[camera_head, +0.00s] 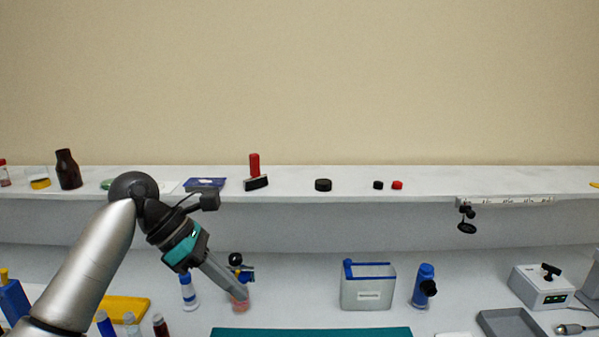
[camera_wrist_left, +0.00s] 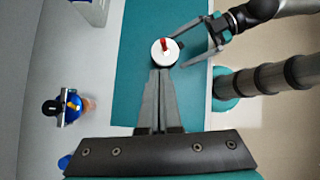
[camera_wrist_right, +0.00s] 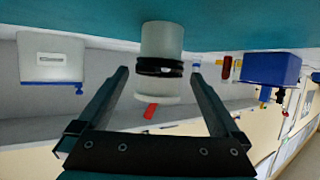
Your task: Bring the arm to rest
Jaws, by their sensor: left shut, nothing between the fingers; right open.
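My left gripper (camera_head: 238,292) comes in from the left in the head view, pointing down and right over the bench. It is shut and empty; its closed fingers also show in the left wrist view (camera_wrist_left: 160,74). In that view a white round container (camera_wrist_left: 157,58) with a red piece on top stands on the teal mat, just beyond the left fingertips. My right gripper (camera_wrist_left: 187,46) is open at the container's right side. In the right wrist view the right gripper (camera_wrist_right: 160,72) has its fingers apart, with the pale, black-banded container (camera_wrist_right: 161,42) between them in the picture. Contact cannot be told.
The teal mat (camera_head: 310,332) lies at the front. A grey-white bin (camera_head: 368,293), a blue-capped bottle (camera_head: 423,287) and a switch box (camera_head: 541,288) stand right of the left gripper. A pinkish vessel (camera_head: 240,305) shows at its tip. A shelf (camera_head: 290,187) with small items runs behind.

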